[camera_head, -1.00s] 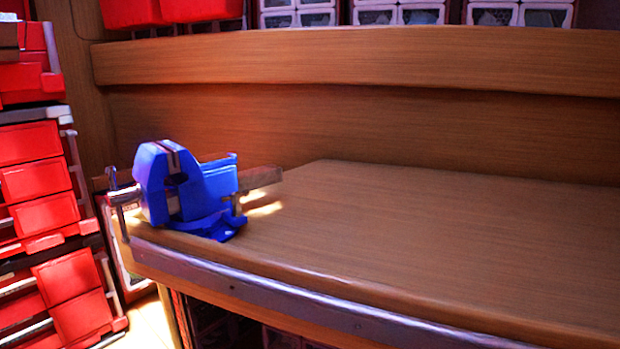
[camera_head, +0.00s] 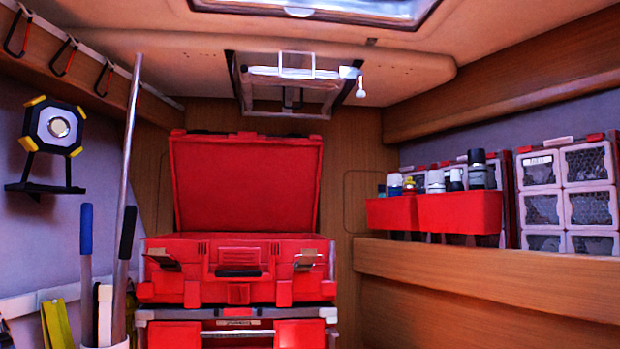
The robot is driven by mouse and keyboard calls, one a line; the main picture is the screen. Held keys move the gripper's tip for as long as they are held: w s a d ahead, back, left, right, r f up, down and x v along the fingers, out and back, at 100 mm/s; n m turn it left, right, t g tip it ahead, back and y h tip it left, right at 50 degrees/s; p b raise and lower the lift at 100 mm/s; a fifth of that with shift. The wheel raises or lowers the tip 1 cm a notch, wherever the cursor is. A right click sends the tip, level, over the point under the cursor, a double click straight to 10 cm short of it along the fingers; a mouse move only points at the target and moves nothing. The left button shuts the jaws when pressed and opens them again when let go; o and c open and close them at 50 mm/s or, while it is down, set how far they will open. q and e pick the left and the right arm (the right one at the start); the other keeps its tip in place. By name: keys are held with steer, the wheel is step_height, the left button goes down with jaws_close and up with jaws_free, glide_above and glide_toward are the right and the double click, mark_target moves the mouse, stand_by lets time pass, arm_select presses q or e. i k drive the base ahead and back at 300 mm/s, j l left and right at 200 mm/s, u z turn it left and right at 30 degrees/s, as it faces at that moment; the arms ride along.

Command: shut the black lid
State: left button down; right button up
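A red toolbox (camera_head: 215,290) with a raised lid (camera_head: 245,185) stands in the middle of the head view. The lid is tilted up and back, showing a red inner face with a dark edge. The box has a dark front handle (camera_head: 239,273) and a latch at each side. What lies inside the box is hidden by its front wall. I see no lid that is plainly black all over. Neither of my grippers is in view.
The toolbox rests on a stacked red drawer unit (camera_head: 300,335). Long-handled tools (camera_head: 122,235) stand at the left, near a work lamp (camera_head: 58,128). Red bins (camera_head: 460,212) with bottles sit on the right shelf, beside clear-fronted drawers (camera_head: 585,162). Hooks hang upper left.

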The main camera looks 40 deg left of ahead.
mark_target(240, 180)
steer(key=u, duration=1.7)
